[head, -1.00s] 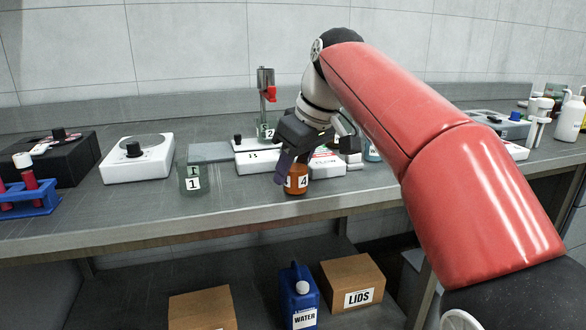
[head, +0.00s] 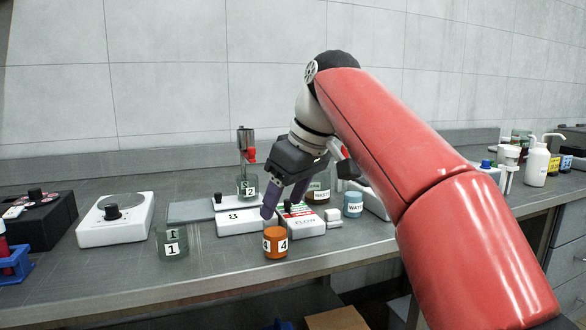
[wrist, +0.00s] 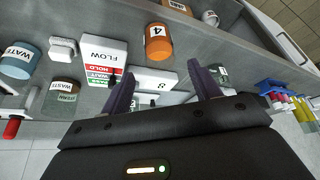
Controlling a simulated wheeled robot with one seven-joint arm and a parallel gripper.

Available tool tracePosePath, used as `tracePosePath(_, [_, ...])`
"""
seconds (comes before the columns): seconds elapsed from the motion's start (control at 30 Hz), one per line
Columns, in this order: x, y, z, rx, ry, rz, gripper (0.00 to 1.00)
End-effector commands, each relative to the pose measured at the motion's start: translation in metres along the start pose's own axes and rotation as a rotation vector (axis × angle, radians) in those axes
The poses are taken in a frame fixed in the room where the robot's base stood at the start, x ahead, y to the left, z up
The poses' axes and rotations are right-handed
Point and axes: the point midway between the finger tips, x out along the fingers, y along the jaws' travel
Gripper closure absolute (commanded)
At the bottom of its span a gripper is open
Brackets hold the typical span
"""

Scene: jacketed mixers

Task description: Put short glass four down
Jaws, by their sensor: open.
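Short glass four (head: 275,243) is a small orange-brown jar with a white "4" label. It stands upright on the grey bench near the front edge, in front of the white units. It also shows in the wrist view (wrist: 158,45), beyond the fingertips and clear of them. My gripper (head: 286,204) is open, with its purple fingers above and behind the jar. In the wrist view the open fingers (wrist: 163,82) have nothing between them.
Glass one (head: 172,244) stands left of the jar. Behind are a white unit marked 3 (head: 240,220), a flow unit (head: 303,221), a waste jar (head: 318,191) and a water jar (head: 353,205). A white stirrer (head: 115,220) is at left. Bench between glass one and the jar is clear.

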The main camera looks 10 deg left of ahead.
Motion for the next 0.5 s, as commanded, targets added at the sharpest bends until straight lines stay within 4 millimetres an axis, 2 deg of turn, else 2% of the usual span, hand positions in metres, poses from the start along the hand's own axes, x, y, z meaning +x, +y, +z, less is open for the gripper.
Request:
tracePosePath(0.03, [-0.014, 0.001, -0.002, 0.001, 0.003, 0.002, 0.38])
tracePosePath(0.1, [-0.028, 0.001, -0.001, 0.000, 0.002, 0.002, 0.38])
tracePosePath(0.3, [-0.042, 0.001, 0.000, 0.001, 0.001, 0.000, 0.38])
tracePosePath(0.5, [-0.046, 0.000, 0.000, 0.001, -0.001, -0.001, 0.38])
